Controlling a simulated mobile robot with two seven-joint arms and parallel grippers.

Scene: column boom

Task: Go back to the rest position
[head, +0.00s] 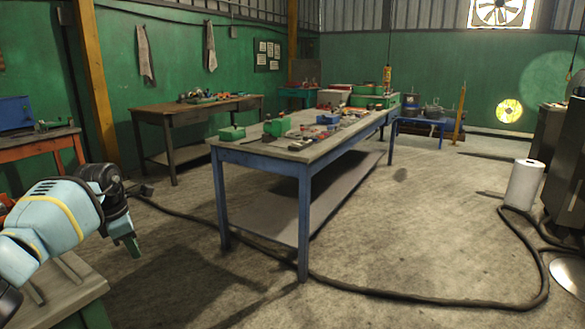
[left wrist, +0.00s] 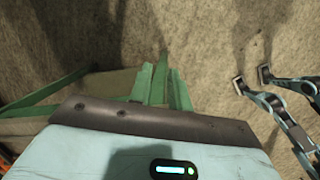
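My left gripper (head: 131,245) hangs at the left of the head view, below its dark wrist and light blue arm. It points down, above and beside the near bench (head: 75,290). It shows nearly edge-on, so its opening is not clear. I see no object hanging from it. In the left wrist view, narrow green pieces stand close together beyond the dark plate; I cannot tell there whether they are fingers or bench parts. My right gripper does not show in the head view.
A long blue-legged worktable (head: 255,157) with tools and green boxes stands ahead. A black cable (head: 400,295) runs across the floor. A white roll (head: 524,185) stands at the right, by dark cabinets. The floor between the worktable and the roll is mostly clear.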

